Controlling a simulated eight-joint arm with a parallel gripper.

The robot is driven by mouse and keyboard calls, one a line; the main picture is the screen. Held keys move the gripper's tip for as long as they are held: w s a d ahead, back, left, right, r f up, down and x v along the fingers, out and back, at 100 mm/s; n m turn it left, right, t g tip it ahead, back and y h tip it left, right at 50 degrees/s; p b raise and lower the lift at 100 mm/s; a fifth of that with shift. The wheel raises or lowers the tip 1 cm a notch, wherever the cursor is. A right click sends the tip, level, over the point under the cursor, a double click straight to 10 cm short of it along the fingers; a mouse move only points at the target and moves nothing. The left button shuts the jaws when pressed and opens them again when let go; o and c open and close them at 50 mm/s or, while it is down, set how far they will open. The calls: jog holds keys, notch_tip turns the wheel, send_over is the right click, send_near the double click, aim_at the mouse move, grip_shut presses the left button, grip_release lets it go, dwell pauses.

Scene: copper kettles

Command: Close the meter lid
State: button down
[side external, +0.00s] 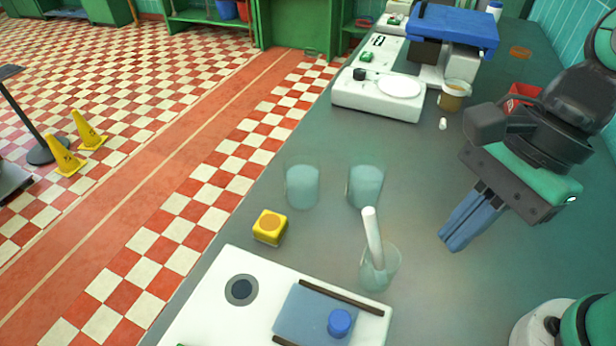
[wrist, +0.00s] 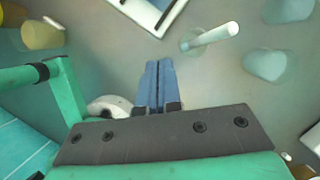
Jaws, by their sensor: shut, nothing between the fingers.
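Two blue covers are in the side view, and no label shows which is the meter lid. A flat blue plate (side external: 300,312) with a round blue knob (side external: 340,323) lies between two dark rails on a white panel (side external: 215,318) at the front. A thick blue cover (side external: 453,27) sits at the top of a white and dark device at the back. My gripper (side external: 450,243) has its blue fingers together and empty, above the counter right of the beaker and apart from both covers. The fingers also show closed in the wrist view (wrist: 157,66).
A glass beaker (side external: 388,274) with a leaning white rod (side external: 373,235) stands between my gripper and the white panel. Two more glasses (side external: 303,187) (side external: 366,186) and a yellow block (side external: 269,228) stand beyond. A white scale-like unit (side external: 375,105) and an amber jar (side external: 452,98) are farther back.

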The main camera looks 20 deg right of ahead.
aim_at(352, 321)
jog(key=x, duration=0.9)
jog(key=shift+a+f, duration=0.1)
jog(key=shift+f, duration=0.1)
jog(key=shift+a+f, duration=0.25)
jog(key=shift+f, duration=0.05)
jog(key=shift+a+r, duration=0.1)
jog(key=shift+a, duration=1.7)
jog(key=shift+a, duration=0.1)
jog(key=w+a, duration=0.6)
jog(key=shift+w+a, duration=0.3)
jog(key=shift+w, duration=0.05)
